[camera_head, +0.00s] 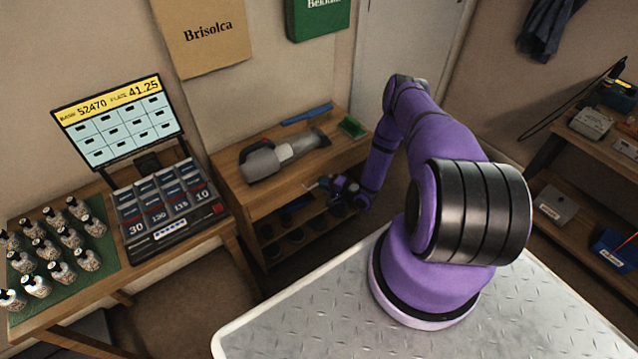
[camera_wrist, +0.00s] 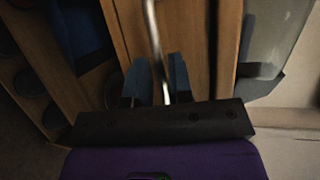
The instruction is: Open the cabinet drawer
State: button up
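The wooden cabinet (camera_head: 232,180) stands in the middle of the head view, with a drawer front (camera_head: 272,202) under its top. A shiny metal bar handle (camera_wrist: 152,30) crosses the wooden front in the wrist view. My gripper (camera_head: 322,184) is at the front of the cabinet. In the wrist view its two dark blue fingers (camera_wrist: 157,75) stand apart, one on each side of the bar, with gaps visible beside it. The bar's lower end is hidden behind my gripper body. The drawer looks closed.
A grey handheld vacuum (camera_head: 275,158), a blue object (camera_head: 306,114) and a green brush (camera_head: 352,127) lie on the cabinet top. Dark round items (camera_head: 291,236) fill the shelf below. A register (camera_head: 168,205) stands on the left table. My metal platform is at the front.

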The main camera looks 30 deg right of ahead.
jog(key=shift+x, duration=1.05)
grip_shut()
jog(key=shift+s, duration=0.15)
jog(key=s, duration=1.9)
jog(key=shift+d, duration=0.35)
jog(key=shift+s, duration=0.1)
grip_release()
